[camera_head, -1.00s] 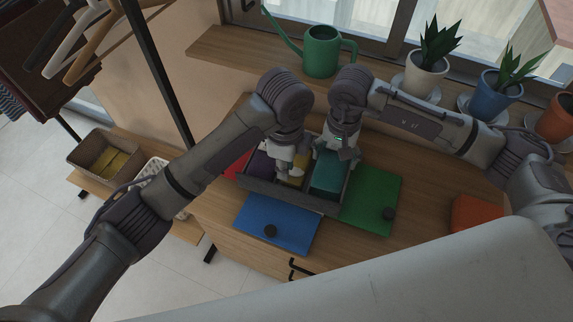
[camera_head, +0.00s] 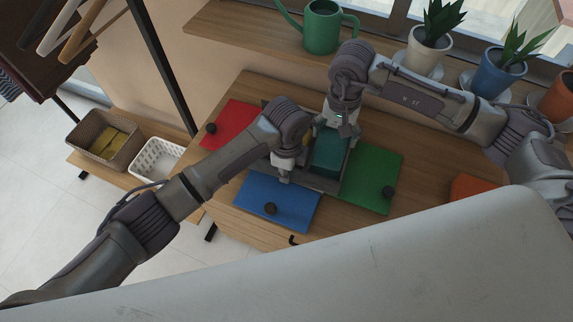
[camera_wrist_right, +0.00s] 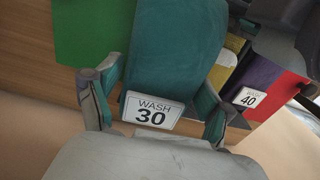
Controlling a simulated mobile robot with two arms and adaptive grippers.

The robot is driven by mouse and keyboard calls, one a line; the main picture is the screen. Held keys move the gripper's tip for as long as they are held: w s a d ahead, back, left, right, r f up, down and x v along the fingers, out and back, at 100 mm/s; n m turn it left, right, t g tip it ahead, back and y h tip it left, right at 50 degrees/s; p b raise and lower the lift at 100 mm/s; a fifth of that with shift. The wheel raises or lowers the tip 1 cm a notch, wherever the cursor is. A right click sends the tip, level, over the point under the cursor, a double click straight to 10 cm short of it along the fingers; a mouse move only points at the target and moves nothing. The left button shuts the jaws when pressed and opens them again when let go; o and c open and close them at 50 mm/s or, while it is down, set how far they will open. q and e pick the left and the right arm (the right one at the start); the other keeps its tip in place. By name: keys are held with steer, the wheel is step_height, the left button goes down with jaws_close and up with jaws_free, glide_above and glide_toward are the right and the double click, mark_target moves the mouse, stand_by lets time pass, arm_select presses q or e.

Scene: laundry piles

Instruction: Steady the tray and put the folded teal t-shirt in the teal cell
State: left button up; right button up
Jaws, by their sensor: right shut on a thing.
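The folded teal t-shirt (camera_head: 328,152) is a teal block at the right end of the dark grey tray (camera_head: 320,183). It also shows in the right wrist view (camera_wrist_right: 175,50), between my fingers, above a "WASH 30" label (camera_wrist_right: 152,112). My right gripper (camera_head: 338,124) is at the shirt's far end and shut on it; its fingers flank the shirt in the right wrist view (camera_wrist_right: 155,100). The shirt lies in or just over the right-end cell; its underside is hidden. My left gripper (camera_head: 285,178) is at the tray's near wall, its fingers too small to judge. My left arm hides the tray's left part.
A red (camera_head: 228,124), a blue (camera_head: 285,203) and a green (camera_head: 372,172) panel lie around the tray. An orange block (camera_head: 468,188) is at right. A watering can (camera_head: 322,28) and potted plants (camera_head: 430,38) stand behind. Two baskets (camera_head: 155,158) are at left.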

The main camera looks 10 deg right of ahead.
arm_select(q)
jaws_close()
stand_by(1.1)
